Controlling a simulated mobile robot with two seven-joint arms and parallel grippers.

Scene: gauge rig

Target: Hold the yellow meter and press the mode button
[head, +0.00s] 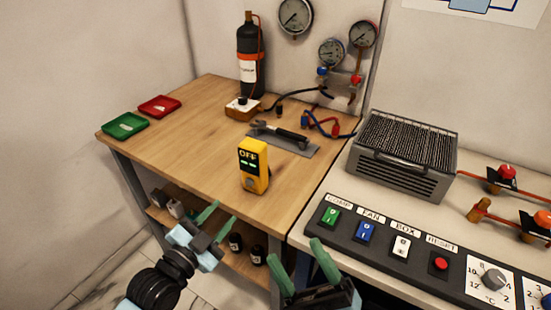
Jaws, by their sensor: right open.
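The yellow meter (262,153) stands upright on the wooden bench, near its front right. Its dark screen reads "OFF" with green marks below, and a grey round button (249,183) shows low on its front face. My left gripper (226,210) is in front of the bench, below and left of the meter; its green fingers are apart with nothing between them. My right gripper (294,250) is at the bottom middle, below and right of the meter, open and empty. Neither gripper touches the meter.
Green (125,125) and red (160,106) trays lie at the bench's left. A tool on a grey plate (290,140), a black cylinder (250,60) and cables are behind the meter. A button panel (380,252) and grey grille box (402,155) stand right. Bench left of the meter is clear.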

